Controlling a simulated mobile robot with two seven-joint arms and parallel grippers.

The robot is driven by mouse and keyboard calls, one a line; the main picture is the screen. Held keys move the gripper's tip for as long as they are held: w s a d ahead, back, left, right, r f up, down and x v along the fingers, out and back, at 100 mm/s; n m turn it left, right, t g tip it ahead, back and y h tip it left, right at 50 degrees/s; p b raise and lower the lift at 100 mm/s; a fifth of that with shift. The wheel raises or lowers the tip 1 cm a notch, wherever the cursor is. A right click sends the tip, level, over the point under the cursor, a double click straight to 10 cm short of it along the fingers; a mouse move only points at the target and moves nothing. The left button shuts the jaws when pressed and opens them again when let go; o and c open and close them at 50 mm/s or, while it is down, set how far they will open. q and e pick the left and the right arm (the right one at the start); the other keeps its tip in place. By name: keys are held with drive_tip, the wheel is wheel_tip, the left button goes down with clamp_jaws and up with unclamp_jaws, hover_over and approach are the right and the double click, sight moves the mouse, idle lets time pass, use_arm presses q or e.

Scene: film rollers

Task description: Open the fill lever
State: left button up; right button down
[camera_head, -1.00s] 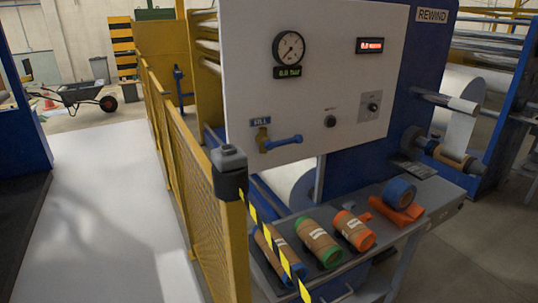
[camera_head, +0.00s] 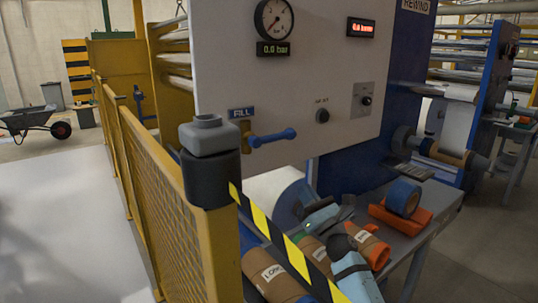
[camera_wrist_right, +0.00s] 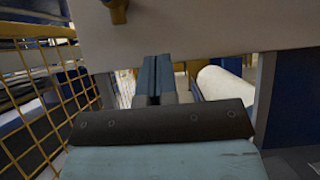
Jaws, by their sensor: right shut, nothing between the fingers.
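The fill lever (camera_head: 272,138) has a blue handle on a brass valve body, under the FILL label (camera_head: 241,113) on the white panel. Its handle lies nearly level, pointing right. In the right wrist view only a brass part (camera_wrist_right: 118,12) shows at the top edge; the blue handle is not visible there. My right gripper (camera_head: 308,200) is below and to the right of the lever, apart from it, over the roll shelf. In the wrist view its fingers (camera_wrist_right: 156,80) are together and empty, near the panel's lower edge. My left gripper is not in view.
A yellow mesh fence (camera_head: 160,190) with a grey-capped post (camera_head: 209,165) stands left of the panel. A yellow-black striped bar (camera_head: 275,235) crosses in front of the shelf. Wrapped rolls (camera_head: 275,280) and a blue tape roll (camera_head: 403,196) lie there. The gauge display (camera_head: 274,49) reads 0.0 bar.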

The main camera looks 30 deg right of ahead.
sight(274, 137)
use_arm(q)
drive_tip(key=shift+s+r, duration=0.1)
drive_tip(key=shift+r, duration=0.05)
use_arm(e)
drive_tip(key=shift+s+r, duration=0.1)
drive_tip(key=shift+s, duration=0.05)
use_arm(q)
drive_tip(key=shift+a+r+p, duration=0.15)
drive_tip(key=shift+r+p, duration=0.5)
drive_tip(key=shift+p, duration=1.25)
use_arm(e)
drive_tip(key=s+d+r+x, duration=0.1)
drive_tip(key=r+x, duration=0.1)
drive_tip(key=x, duration=1)
drive_tip(key=shift+a+r, duration=0.25)
drive_tip(key=shift+a, duration=0.15)
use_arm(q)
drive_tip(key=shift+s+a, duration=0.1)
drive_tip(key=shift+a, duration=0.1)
use_arm(e)
drive_tip(key=shift+w, duration=0.1)
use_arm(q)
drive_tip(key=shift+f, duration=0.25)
use_arm(e)
drive_tip(key=shift+r+n, duration=0.15)
drive_tip(key=shift+n, duration=0.25)
